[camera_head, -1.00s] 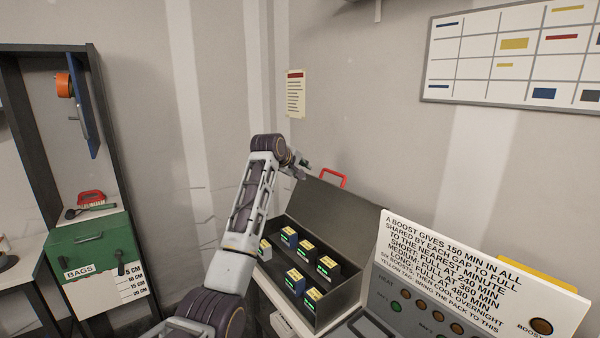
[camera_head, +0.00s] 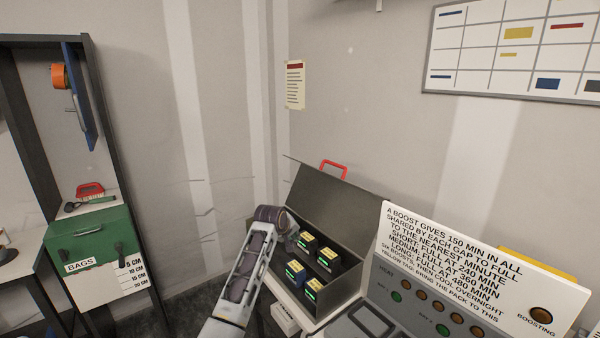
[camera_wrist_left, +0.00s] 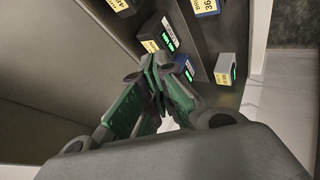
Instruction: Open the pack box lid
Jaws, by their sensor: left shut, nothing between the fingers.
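The pack box (camera_head: 338,304) is dark grey and stands on the bench with its lid (camera_head: 330,212) raised and leaning back. The red handle (camera_head: 333,168) shows at the lid's top edge. Several small packs with yellow labels, one a black pack (camera_head: 328,259), sit inside the box. My left gripper (camera_head: 292,238) is at the box's left rear, low by the opening, partly hidden by its own wrist. In the left wrist view its fingers (camera_wrist_left: 158,68) are shut and empty, close to the packs. The lid's grey inner face (camera_wrist_left: 60,60) fills the left there. My right gripper is not in view.
A grey control panel (camera_head: 420,306) and a white text board (camera_head: 470,260) stand right of the box. A green bags cabinet (camera_head: 92,245) is at the left. The wall rises behind, and open floor lies between cabinet and bench.

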